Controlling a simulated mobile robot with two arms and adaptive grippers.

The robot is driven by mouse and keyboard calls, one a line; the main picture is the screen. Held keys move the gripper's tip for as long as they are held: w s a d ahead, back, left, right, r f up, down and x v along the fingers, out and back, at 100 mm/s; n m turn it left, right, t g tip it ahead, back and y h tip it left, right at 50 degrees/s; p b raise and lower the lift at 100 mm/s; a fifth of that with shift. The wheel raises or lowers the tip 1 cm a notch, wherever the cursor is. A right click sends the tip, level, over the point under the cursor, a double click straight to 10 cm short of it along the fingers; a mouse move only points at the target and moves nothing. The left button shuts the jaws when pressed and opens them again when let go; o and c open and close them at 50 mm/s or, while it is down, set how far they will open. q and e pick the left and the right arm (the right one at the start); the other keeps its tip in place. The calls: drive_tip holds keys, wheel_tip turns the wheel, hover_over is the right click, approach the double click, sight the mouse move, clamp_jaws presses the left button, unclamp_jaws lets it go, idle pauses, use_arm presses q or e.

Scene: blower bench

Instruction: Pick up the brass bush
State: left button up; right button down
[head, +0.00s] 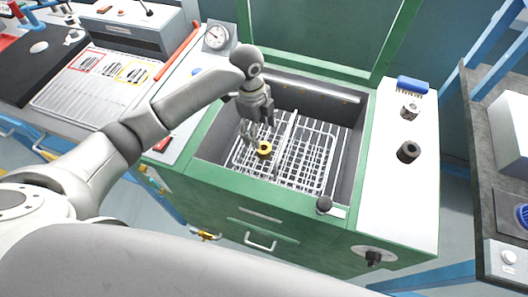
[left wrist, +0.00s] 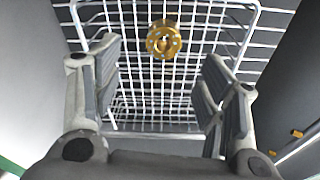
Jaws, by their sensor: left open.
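The brass bush (head: 264,148) is a gold ring-shaped part in the left half of the wire basket (head: 318,165) in the green bench's sunken well. It also shows in the left wrist view (left wrist: 163,40), where it lies on the wire mesh with its round, holed face towards the camera. My left gripper (head: 253,128) hangs over the basket, close to the bush in the head view. In the left wrist view its two fingers (left wrist: 160,95) are wide apart and empty, and the bush appears beyond the tips, between their lines. My right gripper is not in view.
A wire divider (head: 285,142) splits the basket, and the well's grey walls (head: 345,108) surround it. The right ledge holds a blue brush (head: 412,85) and two grey cylindrical parts (head: 410,110), (head: 408,151). A dial gauge (head: 216,37) stands at the back left.

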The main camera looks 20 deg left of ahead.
sight(264, 148)
use_arm(q)
drive_tip(key=f, duration=0.3)
drive_tip(key=d+f, duration=0.1)
drive_tip(key=f, duration=0.5)
drive_tip(key=shift+w+d+f, duration=0.1)
drive_tip(key=shift+d+f, duration=0.1)
drive_tip(key=shift+f, duration=0.15)
drive_tip(key=c, duration=1.3)
